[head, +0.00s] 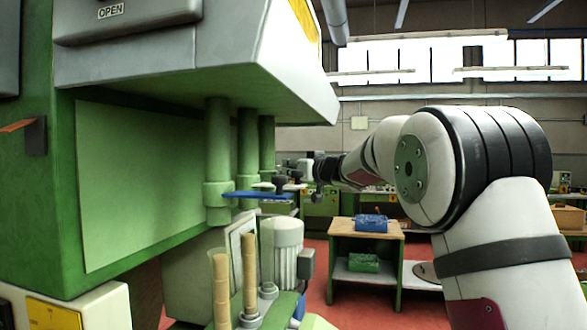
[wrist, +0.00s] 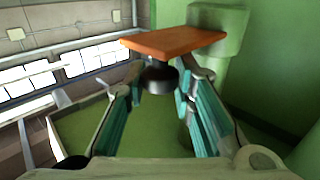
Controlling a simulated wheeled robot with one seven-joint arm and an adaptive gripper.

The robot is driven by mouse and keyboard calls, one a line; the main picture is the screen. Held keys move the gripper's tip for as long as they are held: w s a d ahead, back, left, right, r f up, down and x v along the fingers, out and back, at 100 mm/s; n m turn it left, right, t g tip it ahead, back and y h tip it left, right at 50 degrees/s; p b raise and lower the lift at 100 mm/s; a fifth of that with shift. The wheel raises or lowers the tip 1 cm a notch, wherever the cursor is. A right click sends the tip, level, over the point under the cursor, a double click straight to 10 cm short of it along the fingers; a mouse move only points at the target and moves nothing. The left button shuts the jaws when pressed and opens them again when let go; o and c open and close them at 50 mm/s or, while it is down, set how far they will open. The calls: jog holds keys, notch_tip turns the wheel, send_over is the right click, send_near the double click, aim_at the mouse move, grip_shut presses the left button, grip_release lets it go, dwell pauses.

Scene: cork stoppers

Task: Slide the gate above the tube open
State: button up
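In the wrist view an orange plate (wrist: 174,41) with a dark round knob (wrist: 159,79) under it in the picture lies straight ahead of my gripper (wrist: 160,88). The fingers are spread, one to each side of the knob; whether they touch it I cannot tell. In the head view my gripper (head: 305,178) is small and far off, beside a flat blue plate (head: 258,195) at the green columns. Two tubes of stacked corks, the left tube (head: 221,290) and the right tube (head: 250,273), stand below. The orange plate by the columns is not clear in the head view.
The large green machine (head: 150,190) fills the left, with a grey overhang (head: 260,70) above the columns. A grey motor (head: 282,250) stands beside the tubes. A wooden bench (head: 345,229) is further back on the red floor.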

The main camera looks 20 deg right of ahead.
jog(key=shift+d, duration=0.1)
grip_shut()
jog(key=s+d+p, duration=0.1)
jog(key=d, duration=0.1)
jog(key=s+d+p, duration=0.1)
jog(key=d, duration=0.1)
jog(key=shift+s+d+p, duration=0.1)
jog(key=shift+s+p, duration=0.1)
jog(key=shift+p, duration=0.1)
jog(key=o, duration=1)
grip_release()
jog(key=shift+s+d, duration=0.1)
jog(key=v, duration=1.2)
